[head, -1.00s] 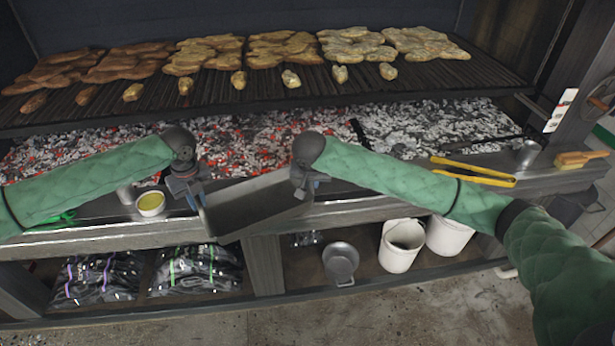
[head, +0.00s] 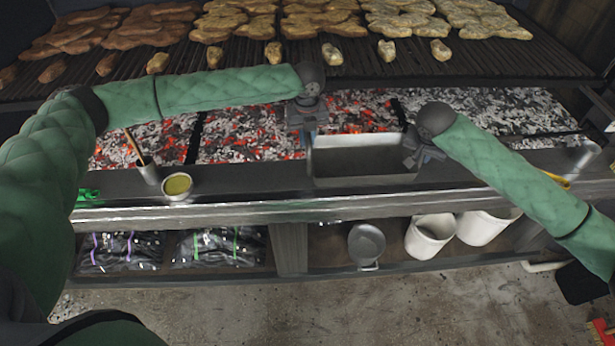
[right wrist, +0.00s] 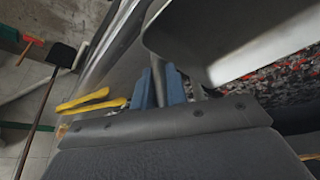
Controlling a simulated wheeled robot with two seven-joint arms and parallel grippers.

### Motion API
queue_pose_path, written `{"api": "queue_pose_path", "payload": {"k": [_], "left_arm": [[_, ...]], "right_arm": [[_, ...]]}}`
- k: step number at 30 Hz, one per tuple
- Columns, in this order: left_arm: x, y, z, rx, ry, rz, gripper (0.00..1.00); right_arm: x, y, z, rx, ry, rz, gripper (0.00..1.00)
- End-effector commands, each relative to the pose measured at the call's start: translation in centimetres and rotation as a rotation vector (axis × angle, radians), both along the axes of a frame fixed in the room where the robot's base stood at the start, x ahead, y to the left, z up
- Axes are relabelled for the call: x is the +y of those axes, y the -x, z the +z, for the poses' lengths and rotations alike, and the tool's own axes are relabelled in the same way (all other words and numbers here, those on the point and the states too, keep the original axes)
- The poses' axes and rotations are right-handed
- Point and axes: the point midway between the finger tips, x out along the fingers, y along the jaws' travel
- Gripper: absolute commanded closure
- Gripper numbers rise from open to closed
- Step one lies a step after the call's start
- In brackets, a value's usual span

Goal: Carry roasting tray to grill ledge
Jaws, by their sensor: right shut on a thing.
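The roasting tray (head: 362,162) is a grey metal pan with raised walls, near the ledge between my two grippers in the head view. It looks nearly level there; whether it touches the ledge is unclear. In the right wrist view the blue fingers (right wrist: 160,88) are close beside the tray's pale wall (right wrist: 225,50). My left gripper (head: 307,130) is at the tray's left end; its fingertips are not clear. The grill ledge (head: 245,182) runs along the front of the coals.
A cup with a brush (head: 148,172) and a bowl of yellow sauce (head: 177,186) stand on the ledge, left of the tray. Glowing coals (head: 250,130) lie behind, under a grate of meat. White buckets (head: 430,236) and a pan (head: 366,243) are on the shelf below.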

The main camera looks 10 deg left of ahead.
Motion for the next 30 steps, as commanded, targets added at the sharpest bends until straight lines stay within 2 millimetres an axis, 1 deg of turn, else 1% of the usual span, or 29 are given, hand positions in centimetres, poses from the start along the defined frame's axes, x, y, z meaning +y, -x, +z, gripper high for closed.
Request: {"api": "queue_pose_path", "payload": {"k": [1, 13, 30], "left_arm": [[0.3, -0.1, -0.1, 0.001, -0.005, 0.005, 1.0], [0.4, -0.1, -0.5, 0.0, -0.005, 0.005, 1.0], [0.4, -0.1, -2.8, 0.0, -0.005, 0.006, 1.0]], "right_arm": [[-0.3, -0.1, 0.1, -0.002, 0.003, -0.005, 1.0], [-0.3, -0.1, -0.3, -0.002, 0.003, -0.005, 1.0], [-0.4, -0.2, -2.7, -0.002, 0.004, -0.007, 1.0]]}}
